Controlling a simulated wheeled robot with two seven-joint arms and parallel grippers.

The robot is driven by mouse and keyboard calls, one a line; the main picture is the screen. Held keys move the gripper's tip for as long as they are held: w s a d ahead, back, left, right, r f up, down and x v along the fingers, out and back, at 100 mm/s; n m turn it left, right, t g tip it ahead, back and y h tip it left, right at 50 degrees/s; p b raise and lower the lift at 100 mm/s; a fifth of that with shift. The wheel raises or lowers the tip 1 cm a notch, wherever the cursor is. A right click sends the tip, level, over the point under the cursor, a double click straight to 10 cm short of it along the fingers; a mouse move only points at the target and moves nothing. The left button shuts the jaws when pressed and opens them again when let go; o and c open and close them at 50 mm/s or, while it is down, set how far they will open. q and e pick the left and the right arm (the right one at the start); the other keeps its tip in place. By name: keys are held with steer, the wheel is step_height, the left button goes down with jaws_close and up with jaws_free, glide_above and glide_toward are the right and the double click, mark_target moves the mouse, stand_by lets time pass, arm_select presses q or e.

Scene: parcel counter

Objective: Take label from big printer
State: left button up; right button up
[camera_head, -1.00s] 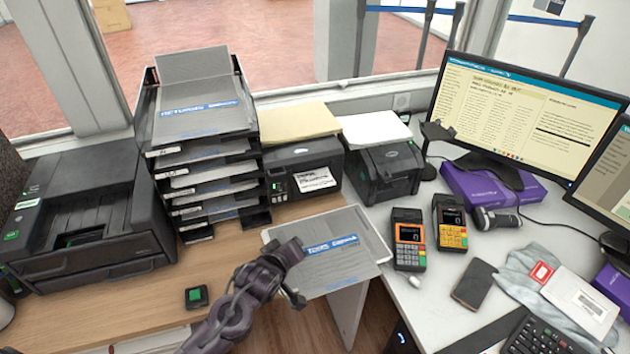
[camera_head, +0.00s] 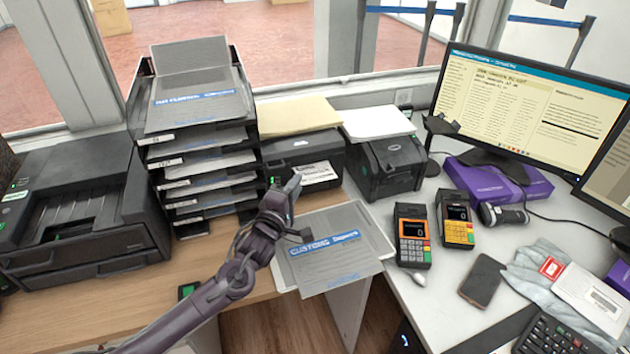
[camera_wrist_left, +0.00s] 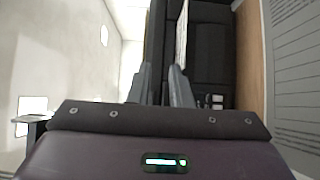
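The black label printer (camera_head: 334,158) with a white label (camera_head: 320,173) sticking out of its front stands right of the tray stack; it is wider than the printer (camera_head: 385,166) beside it. My left gripper (camera_head: 296,183) is just in front of its face, at the label's left end. In the left wrist view the two grey fingers (camera_wrist_left: 160,86) are apart with nothing visibly held. The label (camera_wrist_left: 181,32) shows there nearly edge-on as a pale strip, ahead of the right-hand finger. Contact cannot be told. My right gripper is not in view.
A stack of document trays (camera_head: 205,140) stands close left of the gripper. A grey form board (camera_head: 335,250) lies below it. Two card terminals (camera_head: 412,235) stand to the right. A large office printer (camera_head: 80,220) fills the left. Bare wood desk (camera_head: 190,275) lies in front.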

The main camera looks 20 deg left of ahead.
arm_select(q)
steer(key=shift+w+d+f+b, duration=0.1)
steer(key=shift+w+f+b, duration=0.75)
steer(key=shift+w, duration=0.2)
steer(key=shift+w+d+f+b, duration=0.1)
steer(key=shift+w+f+b, duration=0.6)
steer(key=shift+w+b, duration=0.3)
jaws_close()
